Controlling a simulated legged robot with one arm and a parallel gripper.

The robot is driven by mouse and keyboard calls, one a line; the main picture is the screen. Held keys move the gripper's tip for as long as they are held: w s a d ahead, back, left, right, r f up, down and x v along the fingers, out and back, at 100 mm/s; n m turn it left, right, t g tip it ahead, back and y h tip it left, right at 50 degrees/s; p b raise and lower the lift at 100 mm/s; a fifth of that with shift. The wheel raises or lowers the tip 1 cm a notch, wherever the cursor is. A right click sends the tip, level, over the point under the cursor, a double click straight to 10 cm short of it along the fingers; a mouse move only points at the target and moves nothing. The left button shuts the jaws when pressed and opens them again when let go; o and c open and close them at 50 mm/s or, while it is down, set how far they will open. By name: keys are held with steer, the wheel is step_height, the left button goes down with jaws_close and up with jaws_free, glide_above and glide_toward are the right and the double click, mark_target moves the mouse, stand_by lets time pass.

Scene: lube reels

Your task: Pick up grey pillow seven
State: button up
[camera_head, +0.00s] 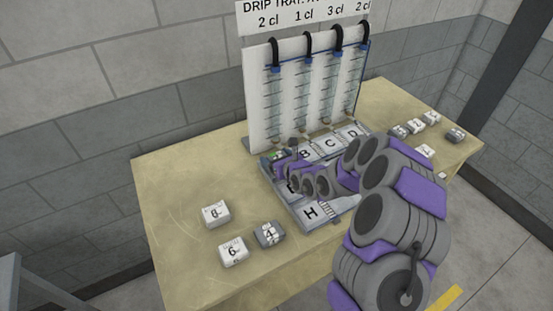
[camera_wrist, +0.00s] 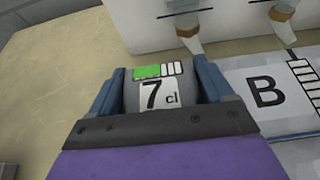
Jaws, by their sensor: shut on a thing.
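Grey pillow seven (camera_wrist: 154,96) shows in the wrist view with a white "7 cl" label and a green-and-white bar patch. My gripper (camera_wrist: 160,72) is shut on it, with one blue finger on each side. In the head view my gripper (camera_head: 283,158) is at the left end of the lettered tray (camera_head: 312,213), below the leftmost tube. Little of the pillow can be made out there. In the wrist view the pillow is left of the compartment marked B (camera_wrist: 266,92). I cannot tell whether it touches the tray.
White pillows 8 (camera_head: 215,214) and 6 (camera_head: 233,251) and grey pillow 4 (camera_head: 270,234) lie on the table's left part. Several more pillows (camera_head: 415,126) lie at the right end. The panel of tubes (camera_head: 292,95) stands behind the tray.

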mark_target(276, 155)
steer(key=shift+r+p, duration=0.3)
steer(key=shift+r, duration=0.5)
step_height(276, 155, up, 2)
steer(key=shift+r+p, duration=0.1)
steer(key=shift+p, duration=0.35)
steer(key=s, duration=0.3)
steer(key=s+d+p, duration=0.1)
steer(key=s, duration=0.2)
steer(key=s+d+p, duration=0.1)
steer(key=s, duration=0.3)
steer(key=shift+d+r, duration=0.15)
steer(key=shift+r, duration=0.15)
steer(key=shift+s+d+r+p, duration=0.1)
steer(key=shift+s+p, duration=0.35)
steer(key=shift+p, duration=1)
steer(key=shift+s+p, duration=0.1)
steer(key=shift+p, duration=0.45)
